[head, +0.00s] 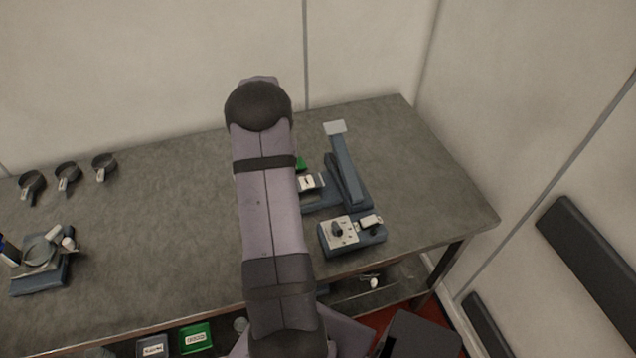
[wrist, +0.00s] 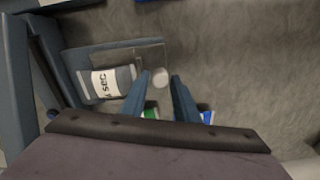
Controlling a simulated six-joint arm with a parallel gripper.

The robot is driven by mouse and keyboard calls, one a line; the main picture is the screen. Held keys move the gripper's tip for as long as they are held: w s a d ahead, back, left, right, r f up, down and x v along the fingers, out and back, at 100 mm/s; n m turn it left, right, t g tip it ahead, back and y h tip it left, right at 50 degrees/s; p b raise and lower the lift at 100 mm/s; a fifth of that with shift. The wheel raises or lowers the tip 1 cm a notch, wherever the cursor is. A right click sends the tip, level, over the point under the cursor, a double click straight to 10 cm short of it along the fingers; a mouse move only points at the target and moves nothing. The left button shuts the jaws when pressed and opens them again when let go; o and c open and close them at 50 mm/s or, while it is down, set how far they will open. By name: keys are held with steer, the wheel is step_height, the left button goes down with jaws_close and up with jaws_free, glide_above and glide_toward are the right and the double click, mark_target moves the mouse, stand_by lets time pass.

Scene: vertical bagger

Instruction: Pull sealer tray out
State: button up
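The sealer (head: 343,172) is a blue device with a raised lever arm, right of my arm on the table. In the wrist view, a flat blue-grey piece that looks like the sealer tray (wrist: 85,56) lies at upper left. A grey piece with a white label reading "4 sec" (wrist: 106,82) lies on it, beside a clear panel (wrist: 142,55). A small white round knob (wrist: 160,77) sits at the panel's right end. My gripper (wrist: 162,80) is open, its two blue fingers apart with the knob in line between their tips. Contact cannot be told. My arm hides the gripper in the head view.
A control box with a dial (head: 340,230) stands in front of the sealer. Several dark scoops (head: 67,176) and a small scale-like device (head: 42,265) are at left. A green bin (head: 195,338) is below the table's front edge. The table right of the sealer is clear.

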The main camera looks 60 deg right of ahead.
steer(key=shift+o, duration=1.2)
steer(key=shift+r+p, duration=1.9)
steer(key=shift+r, duration=0.65)
steer(key=shift+r+b, duration=0.45)
steer(key=shift+r, duration=0.15)
step_height(320, 180, up, 6)
steer(key=b, duration=0.2)
